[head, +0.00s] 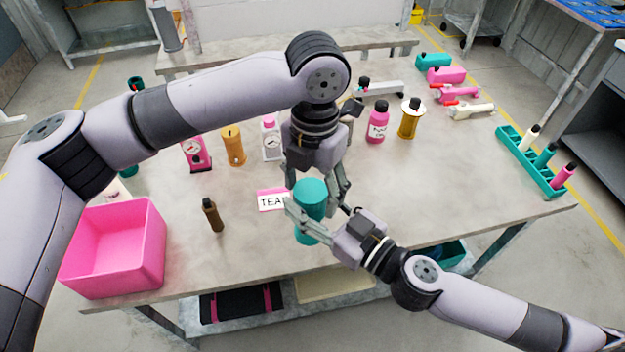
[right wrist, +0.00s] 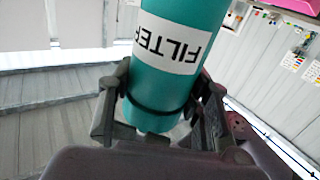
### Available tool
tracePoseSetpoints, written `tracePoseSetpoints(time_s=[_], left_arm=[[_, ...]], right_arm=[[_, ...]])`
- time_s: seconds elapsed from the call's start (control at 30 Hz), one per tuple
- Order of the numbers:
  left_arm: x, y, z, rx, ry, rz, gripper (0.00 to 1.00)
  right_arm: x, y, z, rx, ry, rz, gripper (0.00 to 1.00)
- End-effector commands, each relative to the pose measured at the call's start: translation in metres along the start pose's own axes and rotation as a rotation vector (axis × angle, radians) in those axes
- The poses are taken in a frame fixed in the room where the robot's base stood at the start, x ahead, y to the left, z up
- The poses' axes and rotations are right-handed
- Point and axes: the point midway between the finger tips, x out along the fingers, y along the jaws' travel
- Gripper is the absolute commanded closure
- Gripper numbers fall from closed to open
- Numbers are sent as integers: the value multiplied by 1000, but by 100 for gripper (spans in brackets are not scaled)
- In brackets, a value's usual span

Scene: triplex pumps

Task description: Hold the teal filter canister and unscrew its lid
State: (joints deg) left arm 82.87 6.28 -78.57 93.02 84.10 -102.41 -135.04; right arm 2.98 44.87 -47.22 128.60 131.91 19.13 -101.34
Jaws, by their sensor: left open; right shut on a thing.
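The teal filter canister (head: 309,198) stands upright near the front middle of the table, with its teal lid on top. My right gripper (head: 312,222) comes from the right and is shut on the canister's body. In the right wrist view the canister (right wrist: 180,80) sits between the right gripper's fingers (right wrist: 160,105), and its white FILTER label shows upside down. My left gripper (head: 325,190) reaches down from above with open fingers around the upper part of the canister. Whether its fingers touch the lid cannot be told.
A white card reading TEAL (head: 272,199) lies left of the canister. A pink bin (head: 115,245) stands at the front left and a brown bottle (head: 212,214) stands between. Pink and yellow canisters and gauges stand behind. A teal rack (head: 530,165) is at the right.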

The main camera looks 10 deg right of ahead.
Motion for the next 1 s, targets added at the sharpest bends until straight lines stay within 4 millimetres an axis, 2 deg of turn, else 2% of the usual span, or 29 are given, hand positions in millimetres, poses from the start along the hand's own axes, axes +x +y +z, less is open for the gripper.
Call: tracePoseSetpoints(time_s=[0.1, 0.83, 1.0], left_arm=[[0, 0, 0, -1, 0, 0, 37], [0, -3, 0, 4, -1, -6, 86], [0, -4, 0, -90, 0, -10, 86]], right_arm=[[0, 0, -1, 0, 1, 0, 100], [0, 0, -1, 0, 3, -1, 100], [0, 0, -1, 0, 3, 0, 100]])
